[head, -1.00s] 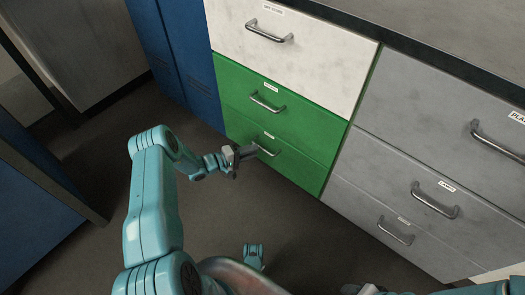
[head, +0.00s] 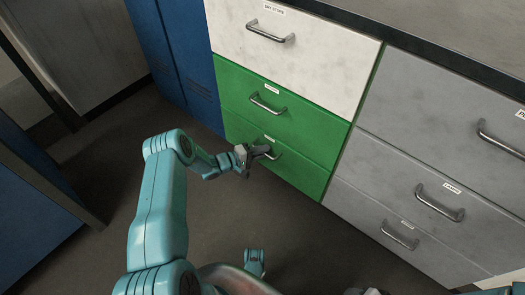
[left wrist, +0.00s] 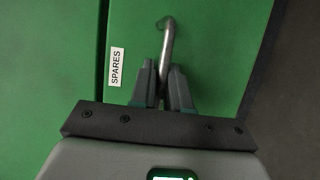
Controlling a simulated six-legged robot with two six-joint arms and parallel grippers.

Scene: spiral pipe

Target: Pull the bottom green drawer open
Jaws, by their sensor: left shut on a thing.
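The bottom green drawer (head: 300,171) is flush in the cabinet, below another green drawer (head: 288,118). It fills most of the left wrist view (left wrist: 218,48), with a white "SPARES" label (left wrist: 116,67) beside its handle. My left gripper (head: 262,151) is at this drawer's front. In the left wrist view its two fingers (left wrist: 163,80) are shut on the metal bar handle (left wrist: 168,40), one finger on each side. The far end of the handle shows beyond the fingertips; the near part is hidden between them. My right gripper does not show clearly.
A white drawer (head: 290,62) is above the green ones. Grey drawers (head: 425,180) with bar handles stand to the right, and blue lockers (head: 180,60) to the left. The dark floor (head: 235,215) before the green drawers is clear apart from my own parts.

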